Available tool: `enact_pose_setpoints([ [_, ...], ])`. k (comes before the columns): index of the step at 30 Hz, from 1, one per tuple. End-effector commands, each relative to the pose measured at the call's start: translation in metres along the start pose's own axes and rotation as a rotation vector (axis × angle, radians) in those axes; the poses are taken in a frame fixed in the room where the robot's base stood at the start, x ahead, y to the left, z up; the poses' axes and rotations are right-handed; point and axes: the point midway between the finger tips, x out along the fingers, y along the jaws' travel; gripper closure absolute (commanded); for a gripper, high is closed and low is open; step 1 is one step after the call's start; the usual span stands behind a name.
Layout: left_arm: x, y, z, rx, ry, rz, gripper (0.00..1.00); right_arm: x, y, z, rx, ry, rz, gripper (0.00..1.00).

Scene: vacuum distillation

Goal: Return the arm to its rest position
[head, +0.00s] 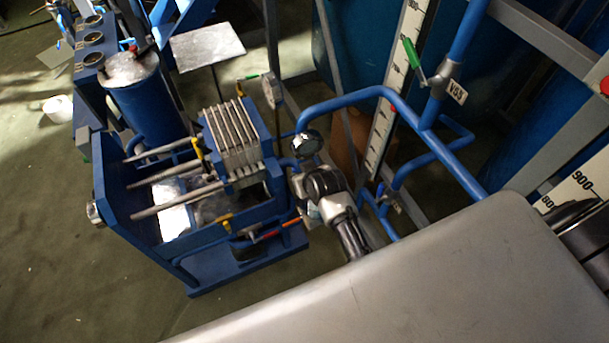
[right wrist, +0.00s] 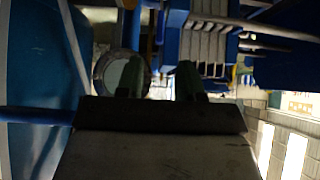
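My right arm (head: 332,196), dark and silver, reaches out past the grey panel in the head view. It ends beside the blue plate-stack unit and just below a round gauge (head: 306,143). Its fingers cannot be made out there. In the right wrist view my right gripper (right wrist: 160,82) shows two dark green fingers with a gap between them. It is open and nothing shows in the gap. A round glass or dial (right wrist: 118,76) shows behind the left finger; I cannot tell whether they touch. My left gripper is not in view.
The blue unit's metal plates (head: 233,140) stand left of my arm. Blue pipes (head: 385,93) and a green-handled valve (head: 412,54) lie to the right. A smooth grey panel (head: 440,285) fills the lower right. Bare floor (head: 60,270) shows at lower left.

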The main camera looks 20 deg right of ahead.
Motion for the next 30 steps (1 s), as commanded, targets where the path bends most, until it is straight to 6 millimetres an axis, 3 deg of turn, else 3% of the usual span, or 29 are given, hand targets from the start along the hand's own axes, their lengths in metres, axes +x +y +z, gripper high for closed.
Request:
enact_pose_setpoints([
  [13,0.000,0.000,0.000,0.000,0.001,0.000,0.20,0.001,0.000,0.000,0.000,0.000,0.000,0.63],
  [17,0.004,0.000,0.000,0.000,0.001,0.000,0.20,0.010,-0.003,0.022,-0.007,-0.028,-0.005,0.63],
  [20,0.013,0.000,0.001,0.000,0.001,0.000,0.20,0.029,-0.008,0.069,-0.023,-0.085,-0.015,0.63],
  [25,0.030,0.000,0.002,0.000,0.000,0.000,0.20,0.058,-0.016,0.193,-0.061,-0.228,-0.036,0.63],
  [30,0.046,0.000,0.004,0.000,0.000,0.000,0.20,0.060,-0.015,0.324,-0.098,-0.373,-0.051,0.63],
])
